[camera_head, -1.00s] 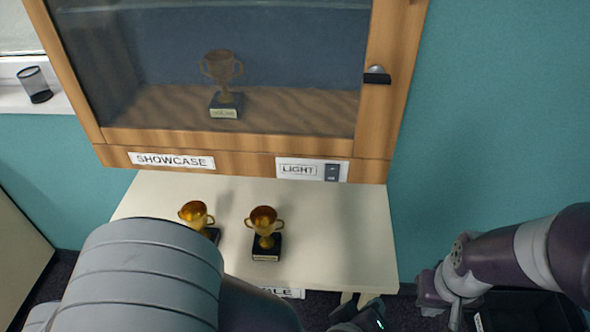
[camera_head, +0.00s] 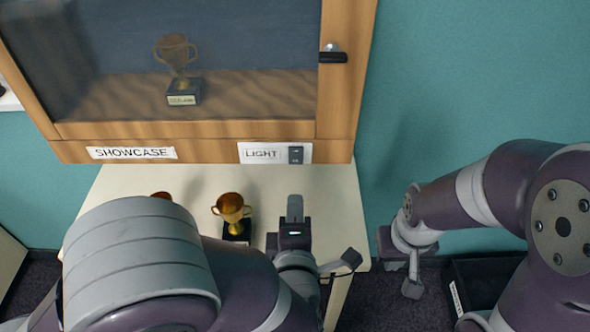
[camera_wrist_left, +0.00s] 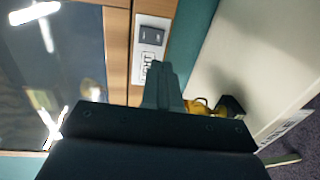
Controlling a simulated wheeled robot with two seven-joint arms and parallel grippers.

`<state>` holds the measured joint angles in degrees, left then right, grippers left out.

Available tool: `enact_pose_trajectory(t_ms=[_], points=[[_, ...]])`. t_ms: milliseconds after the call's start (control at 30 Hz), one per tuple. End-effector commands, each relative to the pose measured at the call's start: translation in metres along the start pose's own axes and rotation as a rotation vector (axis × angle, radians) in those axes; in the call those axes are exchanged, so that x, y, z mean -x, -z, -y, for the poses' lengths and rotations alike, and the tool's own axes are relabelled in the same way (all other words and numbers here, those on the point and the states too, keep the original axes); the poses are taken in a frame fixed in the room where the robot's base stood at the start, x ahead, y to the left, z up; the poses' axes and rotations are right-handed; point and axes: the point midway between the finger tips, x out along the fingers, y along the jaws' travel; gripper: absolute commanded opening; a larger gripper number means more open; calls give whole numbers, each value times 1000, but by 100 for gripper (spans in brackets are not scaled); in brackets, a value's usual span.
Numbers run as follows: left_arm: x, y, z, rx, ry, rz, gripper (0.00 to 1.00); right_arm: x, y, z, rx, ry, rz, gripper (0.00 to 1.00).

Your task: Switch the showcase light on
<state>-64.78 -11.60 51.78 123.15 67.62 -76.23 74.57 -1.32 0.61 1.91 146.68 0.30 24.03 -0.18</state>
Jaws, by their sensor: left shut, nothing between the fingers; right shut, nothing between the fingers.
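The wooden showcase (camera_head: 200,148) has a glass front, with a dark light switch (camera_head: 296,155) on a white "LIGHT" plate (camera_head: 243,152) at its lower right. My left gripper (camera_head: 294,204) is shut and empty, its fingers pointing up toward the showcase, below the switch in the head view. In the left wrist view the shut fingers (camera_wrist_left: 157,70) reach the lower end of the label, apart from the switch (camera_wrist_left: 152,36) in the picture. Whether they touch the panel cannot be told. My right gripper (camera_head: 410,268) is shut and empty, right of the table.
A white table (camera_head: 335,195) stands below the showcase. A gold trophy (camera_head: 231,208) stands on it left of my left gripper; another is mostly hidden by my arm. One trophy (camera_head: 174,60) is behind the glass. A black box (camera_head: 480,275) sits at lower right.

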Motion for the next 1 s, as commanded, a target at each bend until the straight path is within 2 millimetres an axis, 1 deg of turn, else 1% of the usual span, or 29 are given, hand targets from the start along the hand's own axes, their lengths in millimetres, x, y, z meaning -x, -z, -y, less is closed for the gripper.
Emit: enact_pose_trajectory(t_ms=[33, 200, 300, 433, 600, 933, 1000], points=[[-12, 3, -1, -1, 0, -9, 0, 2, 0, 0, 0, 0, 0, 0], [-49, 1, -1, -1, 0, -5, 0, 6, 1, 0, 0, 0, 0, 0], [-68, 1, -2, -1, 1, -4, 0, 9, 1, 0, 0, 0, 0, 0], [-86, 1, -1, -2, 1, -2, 0, 12, 1, 0, 0, 0, 0, 0], [-97, 0, 0, -2, 0, 0, 0, 13, 2, 0, 0, 0, 0, 0], [-99, 0, 0, -1, 0, 1, 0, 13, 2, 0, 0, 0, 0, 0], [-102, 0, 3, 0, -5, 0, 0, 8, 1, 0, 0, 0, 0, 0]])
